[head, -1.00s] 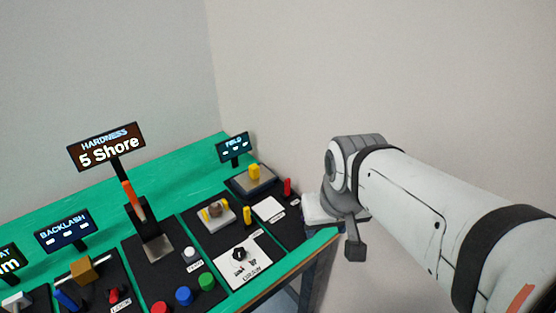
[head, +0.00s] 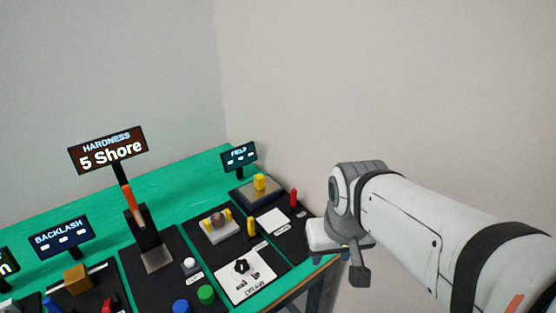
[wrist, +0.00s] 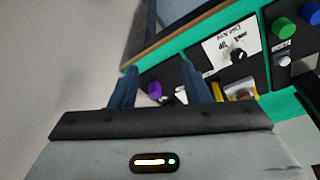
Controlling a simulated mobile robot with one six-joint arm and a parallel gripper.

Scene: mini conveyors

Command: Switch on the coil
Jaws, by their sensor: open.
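The FIELD display (head: 239,156) stands at the back right of the green table in the head view. In front of it is a grey-topped plate with a yellow block (head: 260,183). A small upright red lever (head: 293,197) stands on the dark panel beside a white label plate. Which part is the coil is not clear. My gripper (head: 330,259) is open and empty, just right of the panel's right edge. In the wrist view, its blue fingers (wrist: 159,72) frame a purple knob (wrist: 154,90) and a partly hidden small red part.
A dial panel (head: 243,277) and a holder with a brown ball (head: 218,220) lie left of my gripper. Coloured buttons, the HARDNESS stand (head: 107,149) and the BACKLASH display (head: 61,238) are further left. Bare wall lies beyond the table's right edge.

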